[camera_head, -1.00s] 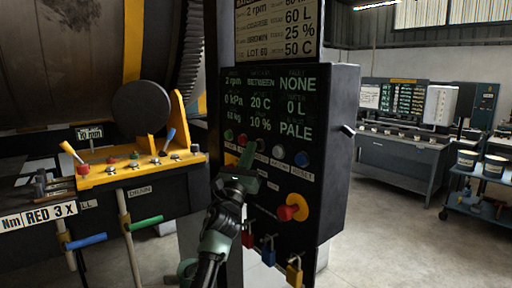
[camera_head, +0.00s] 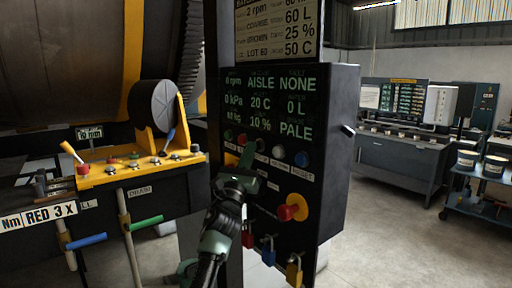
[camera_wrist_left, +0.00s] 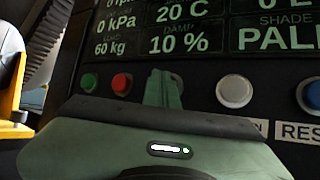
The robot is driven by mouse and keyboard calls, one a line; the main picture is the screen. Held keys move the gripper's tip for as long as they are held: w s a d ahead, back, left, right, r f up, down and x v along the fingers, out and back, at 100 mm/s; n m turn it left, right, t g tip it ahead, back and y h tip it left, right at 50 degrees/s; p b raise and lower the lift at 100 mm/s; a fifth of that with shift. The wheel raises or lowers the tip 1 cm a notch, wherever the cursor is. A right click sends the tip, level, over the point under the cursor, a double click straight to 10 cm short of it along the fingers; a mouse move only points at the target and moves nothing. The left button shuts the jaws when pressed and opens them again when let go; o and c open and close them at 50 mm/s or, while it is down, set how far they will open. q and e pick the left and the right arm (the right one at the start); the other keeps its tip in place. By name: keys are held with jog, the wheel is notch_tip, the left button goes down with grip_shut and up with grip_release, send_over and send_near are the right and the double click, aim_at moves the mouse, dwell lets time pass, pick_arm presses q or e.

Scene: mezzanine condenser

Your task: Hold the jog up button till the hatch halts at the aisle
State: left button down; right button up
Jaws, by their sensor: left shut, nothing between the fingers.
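My left gripper (camera_head: 247,155) reaches up to the black control panel (camera_head: 335,160), its fingers shut with nothing between them. In the left wrist view the fingertips (camera_wrist_left: 162,88) are at the button row, between a red button (camera_wrist_left: 122,84) and a white button (camera_wrist_left: 234,91). They cover the spot behind them, so I cannot tell whether they press a button there. A dark button (camera_head: 260,145) shows just right of the fingers in the head view. The panel display (camera_head: 262,82) reads AISLE and NONE on its top line. The hatch itself I cannot make out for sure.
A red knob on a yellow plate (camera_head: 295,207) and padlocks (camera_head: 268,251) are lower on the panel. Open floor (camera_head: 375,230) lies right, before a workbench (camera_head: 400,160).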

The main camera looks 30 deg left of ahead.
pick_arm(q)
jog(key=shift+s, duration=0.15)
jog(key=shift+s+a, duration=0.3)
jog(key=shift+s, duration=0.35)
jog(key=s, duration=0.1)
jog(key=s+a+p, duration=0.1)
jog(key=s, duration=0.1)
jog(key=s+a+p, duration=0.1)
jog(key=shift+s, duration=0.3)
dwell(0.6)
